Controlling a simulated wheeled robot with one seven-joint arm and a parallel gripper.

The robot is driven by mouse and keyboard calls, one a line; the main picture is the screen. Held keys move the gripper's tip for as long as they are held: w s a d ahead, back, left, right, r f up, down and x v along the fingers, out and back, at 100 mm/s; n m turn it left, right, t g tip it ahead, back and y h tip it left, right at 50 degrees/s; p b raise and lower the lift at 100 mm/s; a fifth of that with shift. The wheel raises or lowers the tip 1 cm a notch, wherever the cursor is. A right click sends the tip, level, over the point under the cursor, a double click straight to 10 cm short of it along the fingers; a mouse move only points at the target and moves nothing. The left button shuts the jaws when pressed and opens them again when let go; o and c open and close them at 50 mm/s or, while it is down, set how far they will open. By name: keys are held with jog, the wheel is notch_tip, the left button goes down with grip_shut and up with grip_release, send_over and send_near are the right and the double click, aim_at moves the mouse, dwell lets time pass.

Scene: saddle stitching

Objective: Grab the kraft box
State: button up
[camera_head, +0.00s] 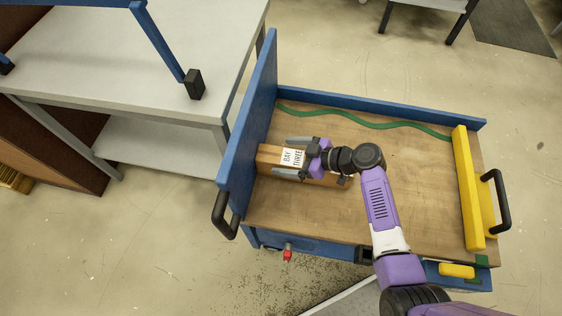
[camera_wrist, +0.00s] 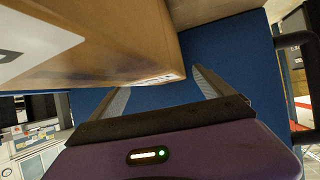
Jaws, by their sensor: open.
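The kraft box (camera_head: 267,157) is a brown box with a white label reading "BAY THREE". It lies on the wooden cart bed near the blue left end wall. My gripper (camera_head: 283,157) is over the box in the head view, with one finger along each side of it. In the wrist view the box (camera_wrist: 110,40) fills the upper left, close to the camera. My gripper (camera_wrist: 158,85) also shows there, its two grey fingers apart and the box edge reaching between them. Part of the box is hidden by my wrist. I cannot tell whether the fingers touch it.
The cart bed (camera_head: 400,190) is mostly clear, with a green strip (camera_head: 375,122) along the back. The blue end wall (camera_head: 250,110) rises left of the box. A yellow bar (camera_head: 467,190) stands at the right end. A grey workbench (camera_head: 130,50) is at upper left.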

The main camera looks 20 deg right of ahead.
grip_shut()
jog(key=shift+r, duration=0.1)
jog(key=shift+d+r, duration=0.1)
dwell(0.3)
